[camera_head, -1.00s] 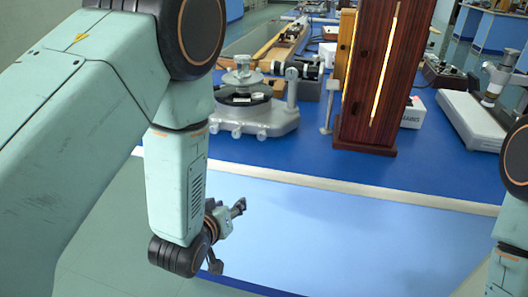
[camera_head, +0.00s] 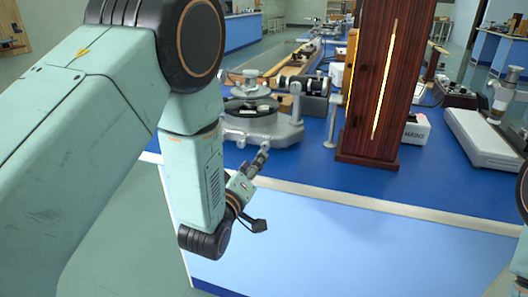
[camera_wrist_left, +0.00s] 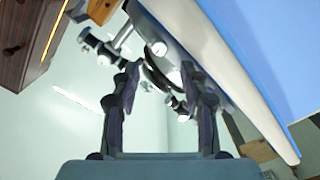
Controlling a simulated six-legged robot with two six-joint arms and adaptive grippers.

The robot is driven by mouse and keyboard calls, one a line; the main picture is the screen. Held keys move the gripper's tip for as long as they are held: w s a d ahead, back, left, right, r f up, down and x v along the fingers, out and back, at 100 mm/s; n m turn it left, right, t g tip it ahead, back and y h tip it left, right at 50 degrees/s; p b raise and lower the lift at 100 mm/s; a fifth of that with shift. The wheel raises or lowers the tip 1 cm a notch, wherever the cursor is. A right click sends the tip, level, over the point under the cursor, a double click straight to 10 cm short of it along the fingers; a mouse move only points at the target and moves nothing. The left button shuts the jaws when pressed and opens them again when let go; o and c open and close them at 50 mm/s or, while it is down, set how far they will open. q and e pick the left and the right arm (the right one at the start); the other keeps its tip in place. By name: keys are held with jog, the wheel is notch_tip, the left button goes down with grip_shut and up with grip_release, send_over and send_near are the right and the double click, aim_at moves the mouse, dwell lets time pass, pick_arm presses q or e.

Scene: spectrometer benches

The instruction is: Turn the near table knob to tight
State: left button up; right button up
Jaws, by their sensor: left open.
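The grey spectrometer (camera_head: 285,130) stands on the blue bench near its front edge, with a round table (camera_head: 250,106) on top and a telescope tube (camera_head: 308,86) at its right. Small knobs show on its lower body; I cannot tell which one is the near table knob. My left gripper (camera_head: 263,190) is open and empty in front of the bench edge, below and nearer than the spectrometer. In the left wrist view the picture is turned over; the spectrometer (camera_wrist_left: 158,48) shows beyond and between the spread fingers (camera_wrist_left: 158,88). My right gripper is out of view.
A tall dark wooden lamp housing (camera_head: 385,90) with a lit slit stands right of the spectrometer. A white instrument (camera_head: 480,138) and a white box (camera_head: 415,129) are further right. The bench front (camera_head: 330,240) is a pale blue panel.

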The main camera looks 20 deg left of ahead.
aim_at(264, 147)
pick_arm(q)
jog(key=w+b, duration=0.2)
jog(key=w, duration=0.6)
jog(key=shift+d, duration=0.15)
jog(key=shift+c, duration=0.5)
grip_shut()
